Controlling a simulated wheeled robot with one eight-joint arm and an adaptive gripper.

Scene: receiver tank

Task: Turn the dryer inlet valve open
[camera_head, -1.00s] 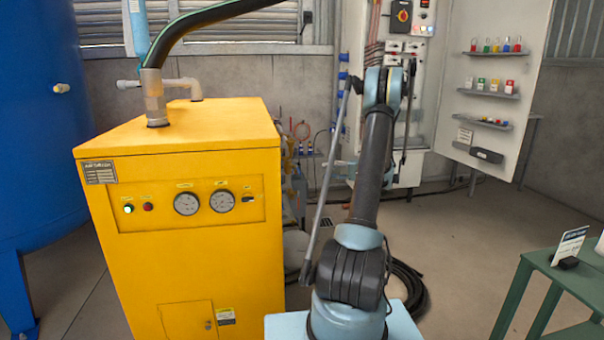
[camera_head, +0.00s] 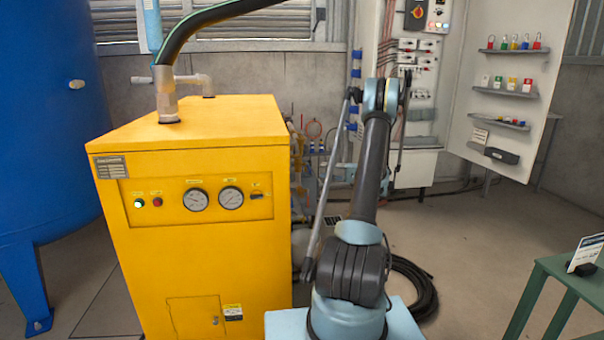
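The dryer is a yellow cabinet (camera_head: 205,255) with two gauges and a green lamp on its front, left of my arm. On its top stands a grey pipe fitting (camera_head: 166,100) with a short grey stub pointing left (camera_head: 142,80); this looks like the inlet valve, but its open or closed position cannot be told. A black hose (camera_head: 215,15) and a light blue upright part (camera_head: 153,25) rise from it. My arm stands upright right of the dryer, bent at the top.
A large blue tank (camera_head: 45,130) stands at the left, close to the dryer. A wall panel (camera_head: 415,95) and a shelf board (camera_head: 505,90) stand at the back. A coiled black hose (camera_head: 415,285) lies on the floor by my base. A green table (camera_head: 560,280) is at right.

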